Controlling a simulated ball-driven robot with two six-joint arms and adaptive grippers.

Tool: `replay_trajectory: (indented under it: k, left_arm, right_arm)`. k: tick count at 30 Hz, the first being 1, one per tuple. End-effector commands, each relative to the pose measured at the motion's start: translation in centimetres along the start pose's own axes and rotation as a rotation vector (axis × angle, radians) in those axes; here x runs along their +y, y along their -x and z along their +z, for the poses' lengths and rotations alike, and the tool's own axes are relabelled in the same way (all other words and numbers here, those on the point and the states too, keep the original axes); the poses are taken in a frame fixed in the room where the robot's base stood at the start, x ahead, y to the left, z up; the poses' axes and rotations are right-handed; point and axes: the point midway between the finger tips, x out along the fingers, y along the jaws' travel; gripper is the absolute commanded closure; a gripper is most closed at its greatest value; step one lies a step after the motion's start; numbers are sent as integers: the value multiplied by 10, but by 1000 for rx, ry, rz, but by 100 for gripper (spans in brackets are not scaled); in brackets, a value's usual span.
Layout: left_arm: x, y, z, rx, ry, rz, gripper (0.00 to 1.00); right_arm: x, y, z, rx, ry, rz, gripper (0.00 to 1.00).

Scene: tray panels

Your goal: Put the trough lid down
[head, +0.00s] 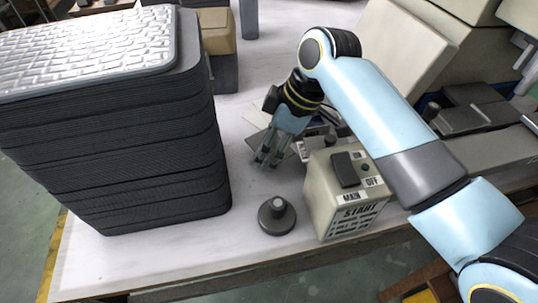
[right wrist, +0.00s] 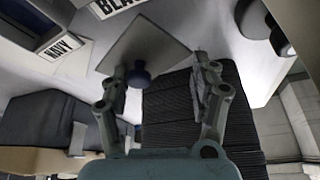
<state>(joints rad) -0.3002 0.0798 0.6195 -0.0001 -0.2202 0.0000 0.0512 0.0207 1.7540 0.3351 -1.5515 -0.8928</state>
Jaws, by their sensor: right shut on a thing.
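The trough lid (right wrist: 150,42) shows in the right wrist view as a flat grey square plate with a dark blue knob (right wrist: 138,75). My right gripper (right wrist: 158,80) is shut on the lid at its knob, which shows between the fingers, nearer the left one; the exact contact is hard to see. In the head view my right gripper (head: 268,160) points down and left, low over the white table, and a pale flat piece (head: 257,113) shows behind it. My left gripper is not in view. The trough itself is not clearly visible.
A tall stack of dark ribbed panels (head: 120,160) stands left of my right gripper. A labelled switch box (head: 340,205) stands to its right and a dark round knob piece (head: 277,216) in front.

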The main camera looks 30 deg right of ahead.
Motion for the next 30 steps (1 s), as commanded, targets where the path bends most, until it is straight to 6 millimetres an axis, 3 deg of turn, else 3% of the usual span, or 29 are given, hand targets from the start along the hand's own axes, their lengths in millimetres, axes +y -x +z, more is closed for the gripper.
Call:
replay_trajectory:
  k: [6, 17, 18, 22, 30]
  left_arm:
    - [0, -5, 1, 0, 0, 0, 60]
    - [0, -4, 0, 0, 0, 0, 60]
    - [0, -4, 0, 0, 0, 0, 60]
    - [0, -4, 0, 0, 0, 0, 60]
    - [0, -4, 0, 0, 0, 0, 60]
  right_arm:
    - [-1, -29, 13, -2, -1, -2, 64]
    - [0, -33, 14, -1, -1, 0, 64]
    - [0, -32, 14, -1, -1, 0, 32]
    - [0, -32, 14, -1, -1, 0, 15]
    - [0, -32, 14, -1, -1, 0, 14]
